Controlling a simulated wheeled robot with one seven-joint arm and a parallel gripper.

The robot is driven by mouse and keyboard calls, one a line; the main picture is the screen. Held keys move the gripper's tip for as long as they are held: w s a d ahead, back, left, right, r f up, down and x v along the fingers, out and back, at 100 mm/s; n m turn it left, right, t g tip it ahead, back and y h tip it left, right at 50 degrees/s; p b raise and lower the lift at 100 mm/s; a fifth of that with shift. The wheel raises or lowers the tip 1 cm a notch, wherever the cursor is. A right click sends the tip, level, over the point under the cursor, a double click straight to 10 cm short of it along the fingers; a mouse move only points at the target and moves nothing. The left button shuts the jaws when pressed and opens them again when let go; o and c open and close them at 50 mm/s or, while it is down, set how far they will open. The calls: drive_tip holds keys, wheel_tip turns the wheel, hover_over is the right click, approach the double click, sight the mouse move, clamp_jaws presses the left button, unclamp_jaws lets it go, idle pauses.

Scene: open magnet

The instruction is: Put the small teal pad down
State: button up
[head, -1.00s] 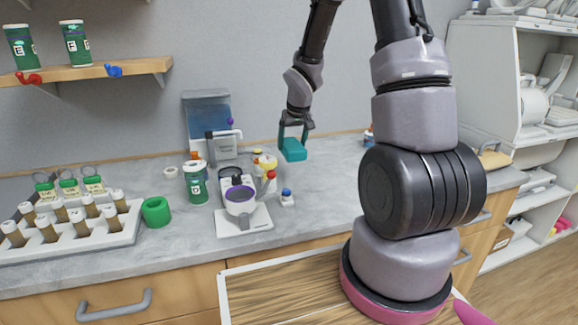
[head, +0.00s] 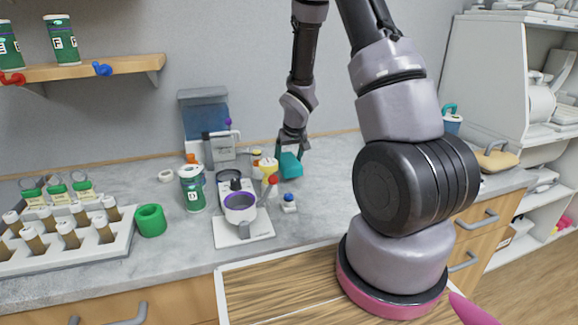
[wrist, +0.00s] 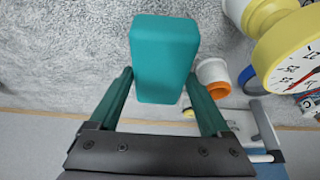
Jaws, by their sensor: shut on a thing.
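The small teal pad (head: 289,166) is a rounded block, held at my gripper (head: 287,152) above the back part of the grey counter (head: 330,200). In the wrist view the teal pad (wrist: 165,58) sits between the two green fingers of my gripper (wrist: 163,88), which is shut on it. I cannot tell exactly how far the pad is above the counter surface.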

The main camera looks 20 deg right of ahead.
sight(289, 161)
drive_tip(key=shift+f, duration=1.35)
drive_tip(key=o, duration=0.9)
drive_tip(key=shift+f, duration=0.15)
drive_tip(key=shift+o, duration=1.3)
